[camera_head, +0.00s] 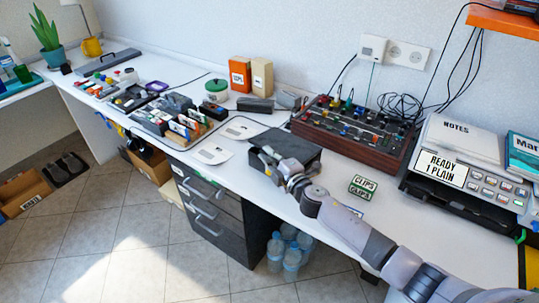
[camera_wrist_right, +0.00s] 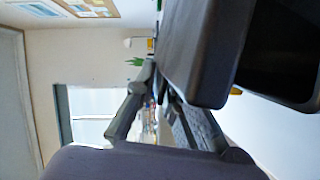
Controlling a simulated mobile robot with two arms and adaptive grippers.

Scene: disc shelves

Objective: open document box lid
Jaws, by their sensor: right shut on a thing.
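The document box is a dark grey, low box (camera_head: 308,158) on the white desk, left of the mixer-like panel in the head view. My right arm reaches in from the lower right, and its gripper (camera_head: 267,158) is at the front left of the box, shut on the lid edge. The gripper hides part of the box's front, so how far the lid is raised cannot be told. In the right wrist view the picture is turned sideways; a gripper finger (camera_wrist_right: 132,105) shows, with large dark surfaces close to the camera. My left gripper is not in view.
A control panel with knobs (camera_head: 350,135) stands just right of the box, and a printer-like machine (camera_head: 465,180) is at the far right. Dark drawers (camera_head: 215,215) stand below.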

